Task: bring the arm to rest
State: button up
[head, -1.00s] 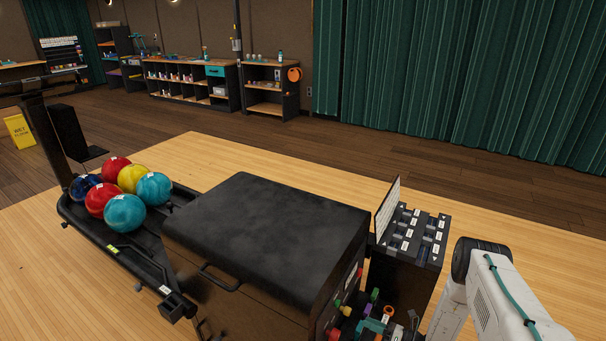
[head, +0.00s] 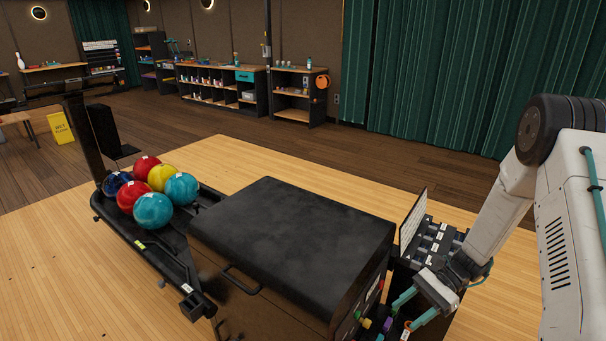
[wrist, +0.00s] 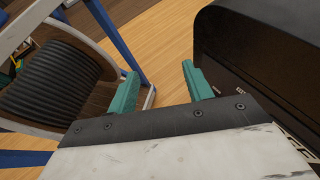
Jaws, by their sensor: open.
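My arm is folded at the right of the head view, with white links and a dark ribbed joint. My gripper (head: 413,308) hangs low at the lower right, beside the right end of the black-topped ball return cabinet (head: 290,243). Its two teal fingers are apart with nothing between them. In the wrist view the gripper (wrist: 159,92) also shows open and empty, with wood floor beyond the fingers. A dark cabinet-like body (wrist: 262,62) stands to the right of the fingers there.
Several bowling balls, one of them yellow (head: 161,177), lie on the black rack at the left. A labelled black organizer (head: 432,240) stands right behind my gripper. Small coloured items lie below it. A yellow wet-floor sign (head: 60,129) stands far left. Wood floor behind the cabinet is clear.

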jog(key=s+r+n+t+h, duration=0.2)
jog(key=s+r+n+h, duration=0.2)
jog(key=s+r, duration=0.3)
jog(key=s+r+n+t+h, duration=0.2)
jog(key=s+r+n+h, duration=0.2)
jog(key=s+r, duration=0.4)
jog(key=s+r+n+t+h, duration=0.2)
jog(key=s+r+n+h, duration=0.2)
jog(key=r, duration=1.3)
jog(key=s+n, duration=0.1)
jog(key=s, duration=0.2)
jog(key=shift+s+r+n+t, duration=0.25)
jog(key=shift+r+n+t, duration=0.05)
jog(key=shift+r+t, duration=0.1)
